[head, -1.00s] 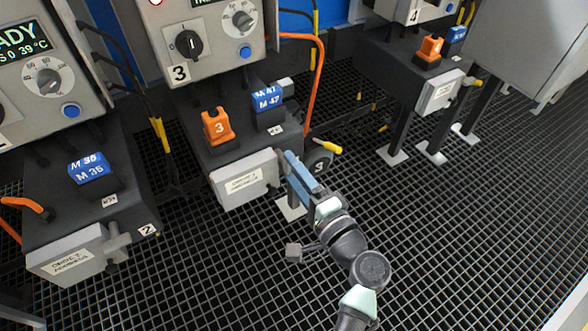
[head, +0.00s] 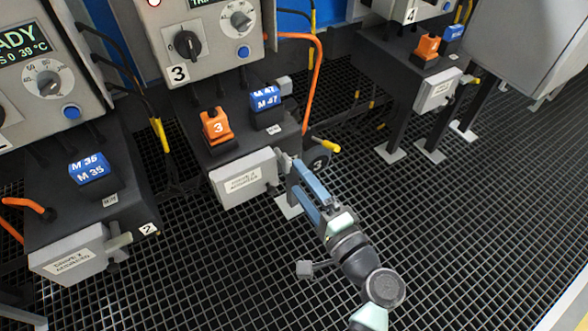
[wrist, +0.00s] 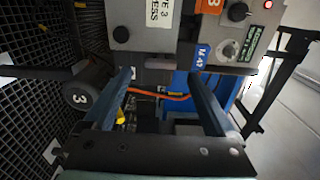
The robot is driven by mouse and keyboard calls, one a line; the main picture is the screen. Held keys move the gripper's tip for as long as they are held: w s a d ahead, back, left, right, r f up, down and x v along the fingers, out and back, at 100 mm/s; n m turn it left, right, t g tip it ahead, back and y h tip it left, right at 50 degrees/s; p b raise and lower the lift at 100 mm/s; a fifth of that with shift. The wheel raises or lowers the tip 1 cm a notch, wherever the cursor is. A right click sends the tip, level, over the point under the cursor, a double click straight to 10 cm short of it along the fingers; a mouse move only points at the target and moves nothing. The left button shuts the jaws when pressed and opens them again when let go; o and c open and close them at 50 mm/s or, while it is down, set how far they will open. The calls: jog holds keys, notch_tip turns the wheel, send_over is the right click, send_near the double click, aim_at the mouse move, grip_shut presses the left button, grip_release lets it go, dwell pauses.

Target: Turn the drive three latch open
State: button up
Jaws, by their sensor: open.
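The drive three latch is a small grey handle (head: 285,161) at the right end of the pale labelled cover (head: 243,178), on the front of the dark drive three base. In the wrist view a grey bar (wrist: 160,63), apparently this latch, lies beyond and between the fingertips. My gripper (head: 301,165) is just right of the latch in the head view, its blue fingers pointing at it. In the wrist view my gripper (wrist: 161,74) is open, with a wide gap and nothing clamped. I cannot tell whether a finger touches the latch.
A dark round wheel marked 3 (head: 317,158) with a yellow handle (head: 326,145) is close right of my fingers. An orange block (head: 216,126) and a blue M 47 block (head: 266,106) stand on the base. Drive two's cover (head: 68,257) is at left. Grating floor (head: 450,225) is clear at right.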

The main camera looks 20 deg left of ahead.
jog(key=p+v, duration=0.1)
jog(key=v, duration=0.8)
jog(key=shift+d+r, duration=0.1)
